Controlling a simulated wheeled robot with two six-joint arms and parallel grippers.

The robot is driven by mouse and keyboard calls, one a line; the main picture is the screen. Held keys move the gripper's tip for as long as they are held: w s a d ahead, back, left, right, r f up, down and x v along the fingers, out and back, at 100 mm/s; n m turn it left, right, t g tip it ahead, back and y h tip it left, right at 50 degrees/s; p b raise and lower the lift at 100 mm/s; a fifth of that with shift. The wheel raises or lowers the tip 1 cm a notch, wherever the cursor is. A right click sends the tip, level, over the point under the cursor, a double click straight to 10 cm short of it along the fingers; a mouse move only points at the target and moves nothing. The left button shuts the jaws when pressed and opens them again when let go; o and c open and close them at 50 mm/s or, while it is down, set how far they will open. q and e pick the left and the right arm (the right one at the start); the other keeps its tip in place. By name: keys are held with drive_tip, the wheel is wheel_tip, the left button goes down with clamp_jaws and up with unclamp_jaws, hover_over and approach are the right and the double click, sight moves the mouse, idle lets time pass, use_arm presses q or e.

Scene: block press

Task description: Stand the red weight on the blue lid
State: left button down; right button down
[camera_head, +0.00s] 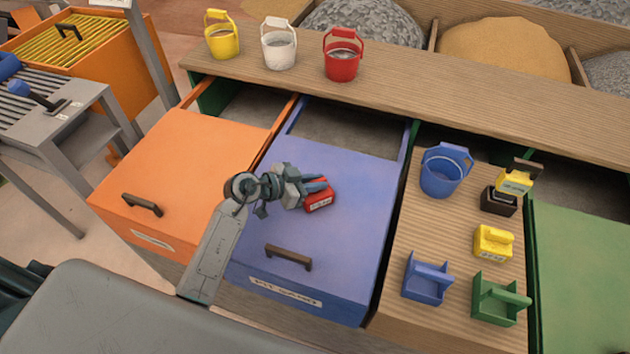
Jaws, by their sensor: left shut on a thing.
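The red weight (320,202), a small block with a white label, is at the upper middle of the blue lid (345,235). The blue lid is a large flat panel with a dark handle and a label on its front edge. My left gripper (318,187) is shut on the red weight from the left. The fingers cover part of the weight's top. Whether the weight touches the lid or is slightly above it, I cannot tell. My right gripper is not in view.
An orange lid (180,175) lies left and a green lid (585,270) right. A wooden top between holds a blue bucket (442,172), a yellow weight (492,243), a blue piece (428,280) and a green piece (498,300). Yellow, white and red buckets (342,58) stand behind.

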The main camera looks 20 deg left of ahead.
use_arm(q)
drive_tip(key=c, duration=1.4)
unclamp_jaws()
drive_tip(key=shift+f, duration=0.1)
drive_tip(key=b+v, duration=0.1)
drive_tip(key=v, duration=1.1)
drive_tip(key=shift+d, duration=0.1)
